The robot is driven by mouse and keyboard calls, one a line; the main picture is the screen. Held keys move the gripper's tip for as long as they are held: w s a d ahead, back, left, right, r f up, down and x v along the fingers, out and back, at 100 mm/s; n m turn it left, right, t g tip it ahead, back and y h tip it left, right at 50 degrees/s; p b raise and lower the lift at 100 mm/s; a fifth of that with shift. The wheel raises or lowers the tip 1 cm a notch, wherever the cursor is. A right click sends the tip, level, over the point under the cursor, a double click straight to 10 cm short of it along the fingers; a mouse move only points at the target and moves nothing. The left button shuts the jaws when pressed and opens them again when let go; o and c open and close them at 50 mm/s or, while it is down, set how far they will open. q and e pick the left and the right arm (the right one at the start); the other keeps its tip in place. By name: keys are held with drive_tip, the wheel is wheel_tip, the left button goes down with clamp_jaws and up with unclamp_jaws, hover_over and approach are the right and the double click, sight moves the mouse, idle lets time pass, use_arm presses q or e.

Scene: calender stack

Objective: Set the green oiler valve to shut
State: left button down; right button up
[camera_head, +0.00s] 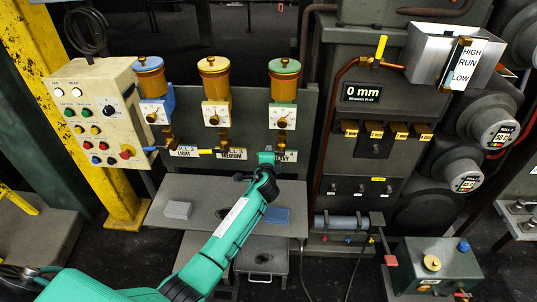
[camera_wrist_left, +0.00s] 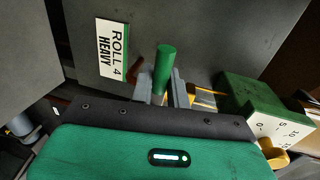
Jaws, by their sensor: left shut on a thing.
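The green oiler (camera_head: 284,72), an amber cup with a green lid, stands rightmost of the three on the grey panel. Its white dial box with green trim (camera_head: 282,117) is below it; the box also shows in the left wrist view (camera_wrist_left: 255,105). My left gripper (camera_head: 266,157) is just below and left of that box. In the left wrist view, my left gripper (camera_wrist_left: 164,88) is shut on the green valve handle (camera_wrist_left: 165,62), whose end sticks out past the fingers. In the head view the gripper hides the handle. My right gripper is not in view.
A ROLL 4 HEAVY label (camera_wrist_left: 113,48) is on the panel close to the gripper. The yellow lever (camera_head: 205,151) and blue lever (camera_head: 150,149) lie left of it. A control box (camera_head: 98,112) stands left.

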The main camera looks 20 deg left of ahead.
use_arm(q)
drive_tip(key=shift+f, duration=0.15)
drive_tip(key=c, duration=1.4)
unclamp_jaws()
drive_tip(key=shift+c, duration=0.2)
drive_tip(key=b+v, duration=0.1)
drive_tip(key=v, duration=1.3)
